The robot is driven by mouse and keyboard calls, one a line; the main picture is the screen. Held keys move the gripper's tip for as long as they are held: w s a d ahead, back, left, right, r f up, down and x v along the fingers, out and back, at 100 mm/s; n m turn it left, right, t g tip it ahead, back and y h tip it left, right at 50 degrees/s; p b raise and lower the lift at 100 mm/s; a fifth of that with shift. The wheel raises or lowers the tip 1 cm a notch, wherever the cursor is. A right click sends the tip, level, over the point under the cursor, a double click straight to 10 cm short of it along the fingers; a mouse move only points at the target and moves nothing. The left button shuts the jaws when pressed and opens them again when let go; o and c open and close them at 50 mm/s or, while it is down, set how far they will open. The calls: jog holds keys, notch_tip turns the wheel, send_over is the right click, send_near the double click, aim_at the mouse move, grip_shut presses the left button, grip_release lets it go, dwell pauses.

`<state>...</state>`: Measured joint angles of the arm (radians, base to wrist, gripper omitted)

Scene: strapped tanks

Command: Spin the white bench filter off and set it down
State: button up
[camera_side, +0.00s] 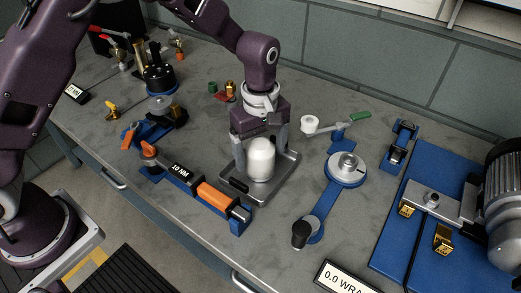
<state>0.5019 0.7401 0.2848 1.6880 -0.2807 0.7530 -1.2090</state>
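The white bench filter (261,159) stands upright on a square grey metal base (285,179) in the middle of the bench. My gripper (260,152) comes down over it from above. One finger is on the filter's left side and one on its right. The fingers are very close to its sides, but I cannot tell whether they press on it. The filter's top and any thread are hidden under my gripper.
A torque wrench with an orange grip (216,200) lies in blue holders at front left. A blue strap wrench with a round metal disc (346,169) lies to the right. A white-headed valve with a green handle (310,123) is behind it. A motor (505,190) stands far right.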

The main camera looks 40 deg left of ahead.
notch_tip(320, 180, up, 7)
jog(key=shift+r, duration=0.1)
dwell(0.4)
jog(key=s+a+r+m+t+h, duration=0.1)
jog(key=s+a+r+m, duration=0.3)
jog(key=r, duration=0.3)
jog(key=s+a+r+m+t, duration=0.1)
jog(key=s+a+r+m, duration=0.1)
jog(key=s+a+r, duration=0.3)
jog(key=s+a+m+t, duration=0.1)
jog(key=s+a+m, duration=0.1)
jog(key=s, duration=0.6)
jog(key=s+a+r+m+t+y, duration=0.1)
jog(key=s+a+m+t, duration=0.1)
jog(key=s+m, duration=0.3)
jog(key=s, duration=0.3)
jog(key=shift+s+a+t, duration=0.2)
jog(key=shift+a+t, duration=0.05)
jog(key=shift+t, duration=0.05)
